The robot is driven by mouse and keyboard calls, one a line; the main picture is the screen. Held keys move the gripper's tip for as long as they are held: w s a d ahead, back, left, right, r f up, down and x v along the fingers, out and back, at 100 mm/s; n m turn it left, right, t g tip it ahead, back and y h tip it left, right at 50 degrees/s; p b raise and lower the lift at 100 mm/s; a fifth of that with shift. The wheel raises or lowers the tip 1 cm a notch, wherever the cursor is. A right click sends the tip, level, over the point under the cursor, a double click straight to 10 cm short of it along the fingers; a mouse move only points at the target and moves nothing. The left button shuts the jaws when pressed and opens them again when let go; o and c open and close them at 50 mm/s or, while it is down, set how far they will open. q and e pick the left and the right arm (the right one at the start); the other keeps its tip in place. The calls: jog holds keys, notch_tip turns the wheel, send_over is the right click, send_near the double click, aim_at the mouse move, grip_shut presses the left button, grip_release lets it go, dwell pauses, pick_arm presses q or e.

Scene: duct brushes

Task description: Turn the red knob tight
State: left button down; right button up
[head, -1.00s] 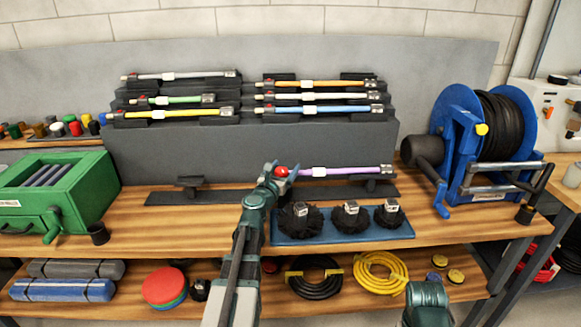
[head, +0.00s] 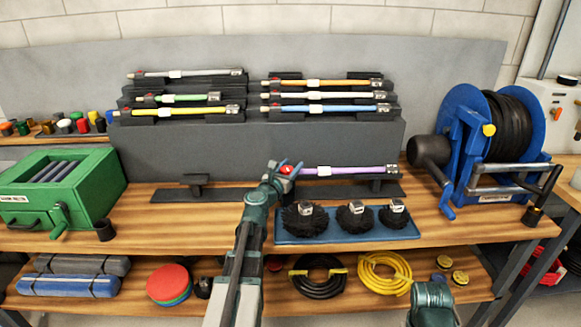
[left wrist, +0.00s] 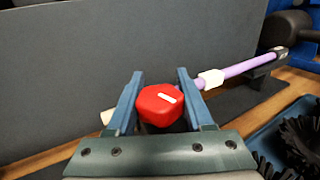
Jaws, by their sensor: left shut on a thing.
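The red knob (left wrist: 160,104) has a white mark on its face and sits at the left end of a purple rod (left wrist: 240,68). In the head view the purple rod (head: 335,171) lies level in front of the grey rack, its right end on a dark cradle. My left gripper (left wrist: 159,97) is shut on the red knob, one blue finger on each side of it. The knob (head: 287,170) also shows between the fingertips in the head view. Of my right arm only a teal link shows at the bottom right; its fingers are out of view.
Several other coloured rods lie on the grey rack (head: 260,140) behind. A blue tray (head: 385,233) with black brushes (head: 304,217) lies just in front of the purple rod. A green box (head: 60,190) stands left, a blue hose reel (head: 465,150) right.

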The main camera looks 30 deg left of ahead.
pick_arm(q)
jog(key=m+h, duration=0.2)
jog(key=h, duration=0.1)
jog(key=shift+d+h, duration=0.15)
jog(key=shift+h, duration=0.25)
jog(key=shift+d+m+g+h, duration=0.35)
jog(key=shift+m+h, duration=0.55)
jog(key=shift+h, duration=0.2)
jog(key=shift+c, duration=1.5)
grip_release()
jog(key=shift+s, duration=0.2)
jog(key=v, duration=1.3)
jog(key=shift+s, duration=0.25)
jog(key=shift+s+a+f, duration=0.1)
jog(key=shift+a+f, duration=0.05)
